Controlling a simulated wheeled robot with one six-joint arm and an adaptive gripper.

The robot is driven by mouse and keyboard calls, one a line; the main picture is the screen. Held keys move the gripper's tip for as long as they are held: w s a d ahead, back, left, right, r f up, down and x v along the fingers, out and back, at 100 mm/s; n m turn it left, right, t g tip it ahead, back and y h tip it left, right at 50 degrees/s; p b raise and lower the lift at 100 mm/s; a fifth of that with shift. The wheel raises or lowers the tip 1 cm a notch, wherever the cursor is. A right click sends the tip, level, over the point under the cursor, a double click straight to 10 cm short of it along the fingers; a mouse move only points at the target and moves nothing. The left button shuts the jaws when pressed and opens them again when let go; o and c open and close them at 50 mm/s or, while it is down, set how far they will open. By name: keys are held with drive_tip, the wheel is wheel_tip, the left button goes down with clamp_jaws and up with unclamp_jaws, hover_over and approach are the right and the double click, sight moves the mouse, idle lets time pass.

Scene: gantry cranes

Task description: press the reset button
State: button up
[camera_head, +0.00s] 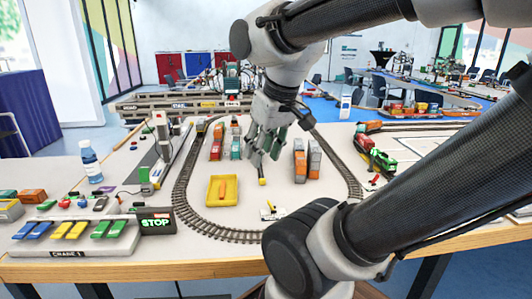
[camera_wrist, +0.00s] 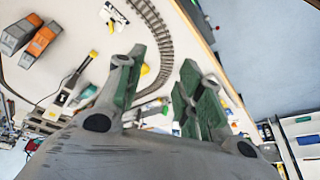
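A control panel labelled CRANE 1 (camera_head: 85,250) stands at the table's front left, with blue, yellow and green keys (camera_head: 70,229) on its top. Small red and blue knobs or buttons (camera_head: 70,203) are behind the panel. I cannot tell which part is the reset button. My gripper (camera_head: 265,157) hangs above the middle of the track loop, well to the right of the panel. In the wrist view its green-padded fingers (camera_wrist: 163,62) are spread apart with nothing held between them.
A railway track loop (camera_head: 215,232) surrounds a yellow tray (camera_head: 214,203) and orange and grey wagons (camera_head: 307,160). A water bottle (camera_head: 91,162) stands at the left. A green and red train (camera_head: 377,158) is at the right.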

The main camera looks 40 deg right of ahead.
drive_tip(key=shift+s+f, duration=0.3)
drive_tip(key=shift+s, duration=0.3)
